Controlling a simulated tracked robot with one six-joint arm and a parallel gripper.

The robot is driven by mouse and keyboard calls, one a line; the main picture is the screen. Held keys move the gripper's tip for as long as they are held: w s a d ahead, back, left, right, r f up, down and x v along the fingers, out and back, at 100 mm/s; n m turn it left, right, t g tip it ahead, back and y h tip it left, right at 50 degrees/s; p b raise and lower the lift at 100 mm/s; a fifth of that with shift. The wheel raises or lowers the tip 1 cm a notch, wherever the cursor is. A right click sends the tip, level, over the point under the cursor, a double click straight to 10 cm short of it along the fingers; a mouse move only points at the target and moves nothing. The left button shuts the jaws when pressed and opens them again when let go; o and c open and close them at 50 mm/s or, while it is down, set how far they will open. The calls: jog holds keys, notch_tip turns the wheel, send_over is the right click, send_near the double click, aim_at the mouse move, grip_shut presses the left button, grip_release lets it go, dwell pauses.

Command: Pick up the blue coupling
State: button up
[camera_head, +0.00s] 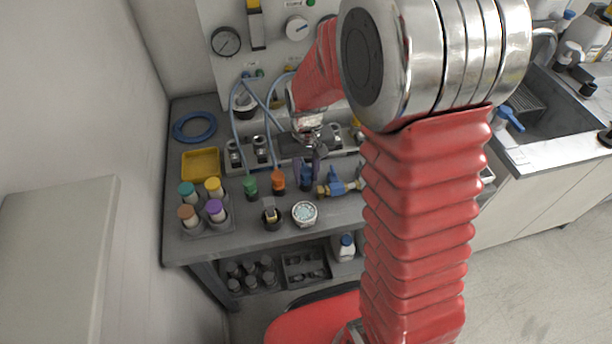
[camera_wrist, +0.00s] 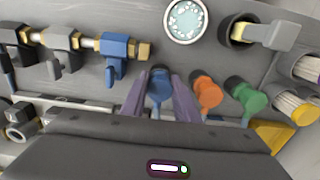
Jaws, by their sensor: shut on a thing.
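The blue coupling (camera_head: 307,183) stands on the bench between the orange coupling (camera_head: 279,181) and the brass-and-blue valve (camera_head: 338,183). My gripper (camera_head: 308,169) reaches down over it, with its two purple fingers on either side. In the wrist view the blue coupling (camera_wrist: 159,84) sits between the fingertips of my gripper (camera_wrist: 159,90), which is shut on it. Its lower part is partly hidden by the fingers. I cannot tell whether it is clear of the bench.
In the wrist view, the orange coupling (camera_wrist: 208,90) is close to the right finger and the blue valve (camera_wrist: 116,55) close to the left. Hoses hang behind.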

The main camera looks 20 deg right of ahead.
aim_at(306, 172)
notch_tip(306, 172, up, 10)
jog(key=shift+r, duration=0.1)
dwell(0.7)
dwell(0.5)
